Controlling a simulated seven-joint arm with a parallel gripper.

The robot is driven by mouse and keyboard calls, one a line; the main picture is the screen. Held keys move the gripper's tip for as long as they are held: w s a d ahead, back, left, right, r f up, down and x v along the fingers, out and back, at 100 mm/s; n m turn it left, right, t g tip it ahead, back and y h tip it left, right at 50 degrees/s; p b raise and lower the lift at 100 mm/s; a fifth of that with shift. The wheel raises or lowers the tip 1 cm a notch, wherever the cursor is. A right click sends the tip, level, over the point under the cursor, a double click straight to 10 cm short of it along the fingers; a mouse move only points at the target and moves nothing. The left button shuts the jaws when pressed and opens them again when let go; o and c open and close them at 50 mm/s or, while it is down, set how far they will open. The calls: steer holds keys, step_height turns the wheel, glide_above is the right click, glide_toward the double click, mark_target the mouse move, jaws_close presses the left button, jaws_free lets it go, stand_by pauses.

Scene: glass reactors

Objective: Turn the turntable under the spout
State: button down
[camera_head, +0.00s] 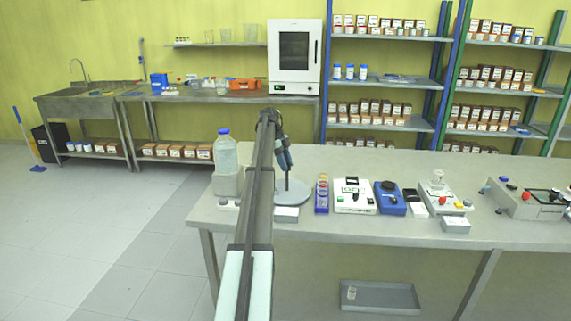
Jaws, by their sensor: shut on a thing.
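The turntable (301,197) is a light grey disc on the bench, left of the coloured rack. A thin dark upright post stands on it. My gripper (286,172) points down over the disc and is shut on the top of this post; the fingers look small and dark here. A clear bottle (224,152) with a blue cap stands on a grey block at the left end of the bench, left of my arm. My arm hides the space between the bottle and the disc. I cannot make out a spout.
Right of the turntable stand a coloured rack (321,195), a white device (354,197), a blue device (389,198) and more instruments. A small white box (286,214) lies at the disc's front edge. A tray (380,297) lies below the bench. Bare bench lies behind the devices.

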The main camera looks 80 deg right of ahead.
steer(key=shift+d+m+y, duration=0.15)
steer(key=shift+m+y, duration=0.25)
steer(key=shift+m, duration=0.7)
steer(key=shift+m+t, duration=0.3)
steer(key=shift+m, duration=0.3)
steer(key=c, duration=0.8)
jaws_free()
steer(key=shift+o, duration=0.2)
steer(key=shift+n, duration=0.3)
